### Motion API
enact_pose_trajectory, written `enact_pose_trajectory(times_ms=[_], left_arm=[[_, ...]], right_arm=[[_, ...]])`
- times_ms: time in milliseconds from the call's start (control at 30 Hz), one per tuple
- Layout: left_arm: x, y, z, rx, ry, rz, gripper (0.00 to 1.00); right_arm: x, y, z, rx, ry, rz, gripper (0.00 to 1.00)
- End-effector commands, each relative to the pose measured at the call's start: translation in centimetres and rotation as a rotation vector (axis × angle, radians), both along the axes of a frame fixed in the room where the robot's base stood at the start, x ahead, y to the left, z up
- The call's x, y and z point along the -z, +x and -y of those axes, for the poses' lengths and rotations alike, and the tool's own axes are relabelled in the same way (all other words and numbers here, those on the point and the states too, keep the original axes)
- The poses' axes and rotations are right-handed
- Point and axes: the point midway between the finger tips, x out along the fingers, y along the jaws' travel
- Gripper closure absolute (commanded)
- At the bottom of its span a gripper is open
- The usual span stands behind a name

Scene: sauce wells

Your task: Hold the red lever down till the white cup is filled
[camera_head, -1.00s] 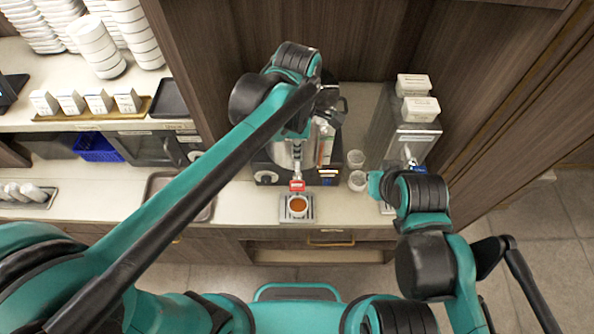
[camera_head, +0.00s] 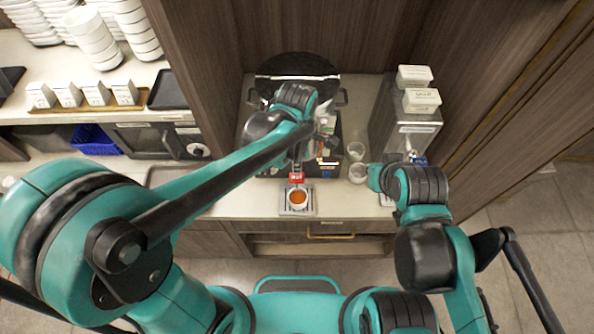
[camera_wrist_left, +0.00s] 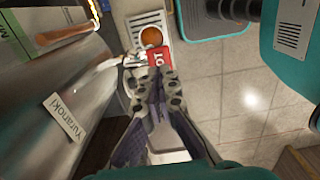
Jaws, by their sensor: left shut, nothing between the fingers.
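The white cup (camera_head: 298,198) stands upright on a grey drip tray (camera_head: 284,210) under the dispenser's spout, with orange-brown liquid across its mouth. The cup also shows in the left wrist view (camera_wrist_left: 142,39). The red lever (camera_head: 297,178), with white lettering, is just behind and above the cup; it shows in the wrist view (camera_wrist_left: 158,57) too. My left gripper (camera_wrist_left: 157,84) is shut and empty, its fingertips close to the lever's edge; I cannot tell if they touch. In the head view my arm partly hides this gripper.
The steel pot (camera_wrist_left: 60,110) is beside my left gripper. Clear cups (camera_head: 357,172) stand right of it, near a second dispenser with a blue lever (camera_head: 419,161). Stacked white bowls (camera_head: 92,38) and small boxes are at the left. The counter's front edge is clear.

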Motion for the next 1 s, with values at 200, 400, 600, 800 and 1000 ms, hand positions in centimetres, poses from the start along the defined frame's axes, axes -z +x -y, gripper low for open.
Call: enact_pose_trajectory(times_ms=[200, 400, 600, 800, 1000], left_arm=[[2.7, 0.0, 0.0, 0.0, 0.0, 0.0, 1.0], [3.4, 0.0, 0.0, 0.0, 0.0, 0.0, 1.0], [3.3, 0.0, 0.0, 0.0, 0.0, 0.0, 1.0], [3.9, -0.5, 0.0, 0.002, 0.002, 0.061, 1.0], [5.4, -1.4, 0.0, 0.005, 0.001, 0.245, 1.0]], right_arm=[[0.2, 0.0, 0.0, 0.0, 0.0, 0.0, 1.0], [0.2, 0.0, 0.0, 0.0, 0.0, 0.0, 1.0], [0.2, 0.0, 0.0, 0.0, 0.0, 0.0, 1.0], [0.8, 0.0, 0.0, 0.0, 0.0, 0.0, 1.0], [2.5, 0.0, 0.0, 0.0, 0.0, 0.0, 1.0]])
